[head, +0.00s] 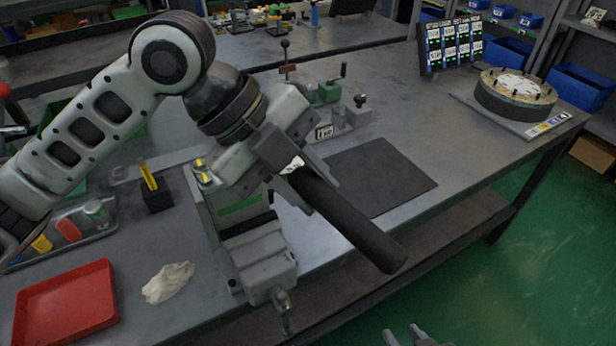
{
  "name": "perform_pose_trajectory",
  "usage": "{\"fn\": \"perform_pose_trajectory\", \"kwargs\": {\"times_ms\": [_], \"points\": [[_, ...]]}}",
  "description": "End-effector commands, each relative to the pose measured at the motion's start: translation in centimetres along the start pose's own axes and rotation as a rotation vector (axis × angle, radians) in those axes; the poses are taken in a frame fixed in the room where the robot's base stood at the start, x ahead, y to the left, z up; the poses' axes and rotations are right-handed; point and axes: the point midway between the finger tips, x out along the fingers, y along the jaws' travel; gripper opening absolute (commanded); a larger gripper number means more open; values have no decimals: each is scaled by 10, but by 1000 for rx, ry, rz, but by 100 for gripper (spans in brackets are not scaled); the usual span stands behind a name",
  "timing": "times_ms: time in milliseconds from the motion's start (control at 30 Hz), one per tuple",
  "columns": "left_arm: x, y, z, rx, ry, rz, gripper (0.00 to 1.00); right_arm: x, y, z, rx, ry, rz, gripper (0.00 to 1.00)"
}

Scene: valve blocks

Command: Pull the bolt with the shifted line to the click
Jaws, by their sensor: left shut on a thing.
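A round dark flange (514,105) with a pale top and several dark bolts (486,87) around its rim stands on a light plate at the back right of the bench. The marker lines on the bolts are too small to make out. My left gripper (292,166) is shut on a thick black rod-like tool (345,222), which slants down to the right above the bench's front edge. The tool's other end is hidden behind the gripper. The tool is well apart from the flange. My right gripper (405,336) shows at the bottom edge, its fingers apart and empty.
A bench vise (262,265) stands below my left gripper. A red tray (66,303), a crumpled cloth (168,282) and a black holder (155,197) lie left. A dark mat (380,176) is bare. A label board (449,43) and blue bins (580,87) are behind.

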Motion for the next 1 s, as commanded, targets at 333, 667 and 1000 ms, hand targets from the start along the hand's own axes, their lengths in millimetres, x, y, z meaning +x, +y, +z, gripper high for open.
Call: {"fn": "perform_pose_trajectory", "kwargs": {"times_ms": [333, 667, 1000], "points": [[4, 2, 2, 2, 0, -5, 0, 1, 0, 4, 1, -3, -1, 36], [3, 3, 2, 8, 4, -1, 0, 0, -2, 3, 6, -5, -1, 36], [-5, 16, 0, 87, 50, 34, 0, -5, -3, -4, 11, -4, -1, 36]]}}
